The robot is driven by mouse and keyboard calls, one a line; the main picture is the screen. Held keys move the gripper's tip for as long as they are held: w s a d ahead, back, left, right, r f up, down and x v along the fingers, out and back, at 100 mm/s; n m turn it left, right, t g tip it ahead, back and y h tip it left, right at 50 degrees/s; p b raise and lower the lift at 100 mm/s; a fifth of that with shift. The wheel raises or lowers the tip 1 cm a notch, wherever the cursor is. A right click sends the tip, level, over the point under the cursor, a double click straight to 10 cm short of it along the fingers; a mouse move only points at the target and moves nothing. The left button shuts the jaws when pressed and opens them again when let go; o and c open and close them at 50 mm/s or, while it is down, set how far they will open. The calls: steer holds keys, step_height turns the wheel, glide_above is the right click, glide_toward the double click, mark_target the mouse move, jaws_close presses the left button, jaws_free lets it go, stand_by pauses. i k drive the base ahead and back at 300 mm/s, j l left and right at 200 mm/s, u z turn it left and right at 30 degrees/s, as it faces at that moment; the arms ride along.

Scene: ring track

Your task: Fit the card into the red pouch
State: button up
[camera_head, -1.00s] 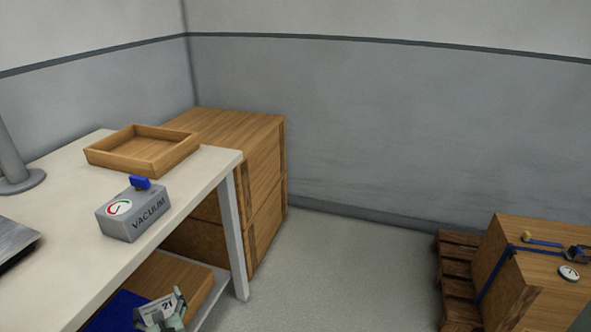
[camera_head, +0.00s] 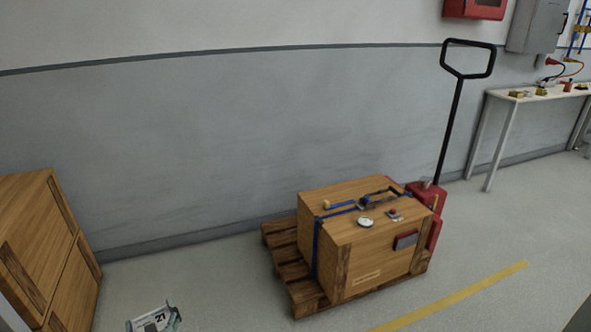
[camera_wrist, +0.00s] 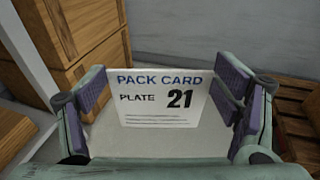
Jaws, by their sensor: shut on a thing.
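The white card (camera_wrist: 145,103), printed "PACK CARD PLATE 21", is upright between the purple-padded fingers of my gripper (camera_wrist: 164,88) in the wrist view. My gripper is shut on it. The card (camera_head: 152,319) also shows at the bottom edge of the head view, well to the left of the strapped crate. The card is far from the pouch.
The strapped wooden crate (camera_head: 328,247) stands on a pallet (camera_head: 284,262) with a red pallet truck (camera_head: 431,197) behind. Stacked wooden crates (camera_head: 45,240) stand at left. A side table (camera_head: 530,93) is at far right. Floor between the crates is clear, with a yellow line (camera_head: 455,297) at right.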

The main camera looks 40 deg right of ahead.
mark_target(405, 246)
steer(key=z, duration=1.5)
steer(key=l+u, duration=0.15)
steer(key=u, duration=0.45)
steer(key=l+u, duration=0.3)
steer(key=l, duration=0.2)
steer(key=l+u, duration=0.3)
steer(key=l, duration=0.2)
steer(key=k+l+u, duration=0.1)
steer(key=l+u, duration=0.15)
steer(key=l, duration=0.8)
steer(key=k+l, duration=0.1)
steer(key=l, duration=0.95)
steer(key=k+l+u, duration=0.1)
steer(key=l, duration=0.4)
steer(key=k+l, duration=0.15)
steer(key=l, duration=0.4)
